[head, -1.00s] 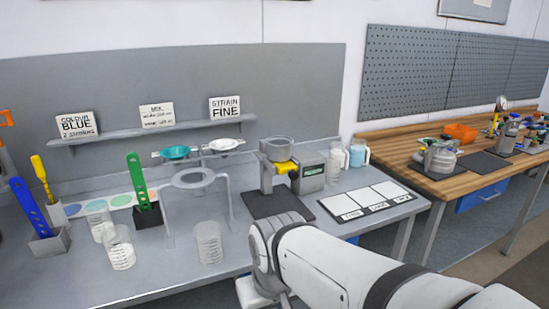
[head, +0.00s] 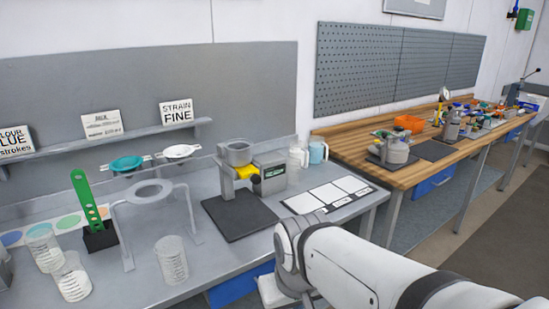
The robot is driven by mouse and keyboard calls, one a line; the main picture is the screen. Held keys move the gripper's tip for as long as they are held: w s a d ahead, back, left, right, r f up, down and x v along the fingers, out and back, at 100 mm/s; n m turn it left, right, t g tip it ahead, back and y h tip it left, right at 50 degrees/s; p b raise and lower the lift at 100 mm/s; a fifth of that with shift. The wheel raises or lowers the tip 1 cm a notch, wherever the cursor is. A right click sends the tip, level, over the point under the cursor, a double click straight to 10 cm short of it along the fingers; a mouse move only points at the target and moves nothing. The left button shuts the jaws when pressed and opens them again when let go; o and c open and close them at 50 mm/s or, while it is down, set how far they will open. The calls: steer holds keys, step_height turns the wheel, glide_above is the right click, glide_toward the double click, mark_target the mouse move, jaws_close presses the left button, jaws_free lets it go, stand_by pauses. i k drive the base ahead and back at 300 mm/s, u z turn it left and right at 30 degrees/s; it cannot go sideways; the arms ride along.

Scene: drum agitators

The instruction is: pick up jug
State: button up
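Two jugs with handles stand side by side at the back right end of the grey bench: a whitish jug (head: 297,158) and a light blue jug (head: 317,152). The whitish one is partly hidden behind the grey machine. Both stand upright on the bench. My white arm crosses the lower right of the view, in front of the bench. My gripper's fingers do not show, and nothing of mine touches the jugs.
A grey machine with a yellow part (head: 240,165) stands on a dark mat (head: 240,217) left of the jugs. A white-panelled tray (head: 326,194) lies in front of them. Several clear beakers, including one beaker (head: 171,259), and a ring stand (head: 150,190) are further left. A wooden bench (head: 404,175) stands right.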

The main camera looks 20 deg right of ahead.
mark_target(297, 149)
steer(key=z, duration=2.45)
steer(key=i, duration=2)
steer(key=u, duration=3)
steer(key=i, duration=1)
steer(key=z, duration=0.1)
